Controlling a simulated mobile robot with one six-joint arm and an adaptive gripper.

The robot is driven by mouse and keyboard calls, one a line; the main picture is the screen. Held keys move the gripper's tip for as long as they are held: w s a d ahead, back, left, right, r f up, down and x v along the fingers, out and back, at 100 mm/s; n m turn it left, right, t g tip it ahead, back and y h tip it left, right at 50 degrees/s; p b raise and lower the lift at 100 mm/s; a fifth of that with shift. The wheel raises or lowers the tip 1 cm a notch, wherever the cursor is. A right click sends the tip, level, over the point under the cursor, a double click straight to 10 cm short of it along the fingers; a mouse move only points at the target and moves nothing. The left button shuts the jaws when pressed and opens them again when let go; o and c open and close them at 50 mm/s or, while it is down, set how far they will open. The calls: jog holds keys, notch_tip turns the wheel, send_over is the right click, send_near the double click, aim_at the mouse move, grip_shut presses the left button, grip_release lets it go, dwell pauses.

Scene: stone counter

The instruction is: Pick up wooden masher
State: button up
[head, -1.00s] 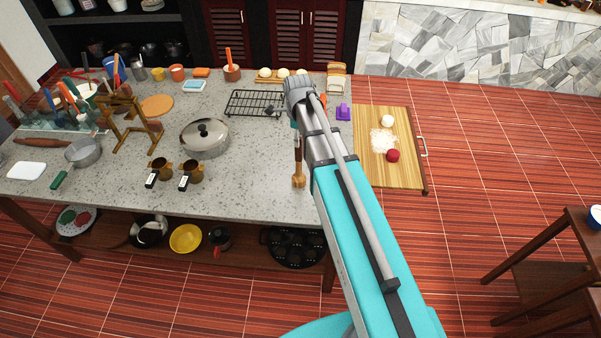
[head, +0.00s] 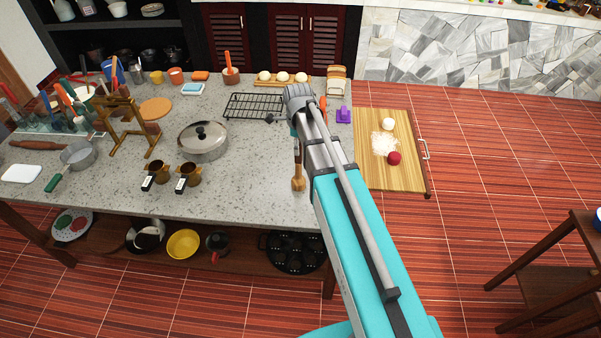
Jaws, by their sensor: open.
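The wooden masher (head: 298,184) lies on the stone counter near its right front edge. Its rounded pale wooden end points to the front, and its darker handle runs back beside my arm, which hides part of it. My gripper (head: 271,118) is mostly hidden by the end of my arm. Only a small dark part shows, over the front of the black wire rack. It is open, behind and a little left of the masher, apart from its wooden end. I cannot tell its height above the counter.
A lidded pan (head: 203,142) and two brown cups (head: 190,174) stand left of the masher. The black wire rack (head: 250,106), a purple object (head: 343,115) and bread (head: 337,82) are farther back. A cutting board (head: 400,178) is to the right.

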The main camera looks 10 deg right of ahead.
grip_shut()
jog(key=shift+r, duration=0.15)
dwell(0.4)
notch_tip(320, 180, up, 3)
jog(key=p, duration=0.3)
jog(key=s+d+r+p, duration=0.1)
jog(key=s+r+p, duration=0.8)
jog(key=s, duration=0.5)
jog(key=shift+r+p, duration=0.35)
jog(key=shift+p, duration=0.15)
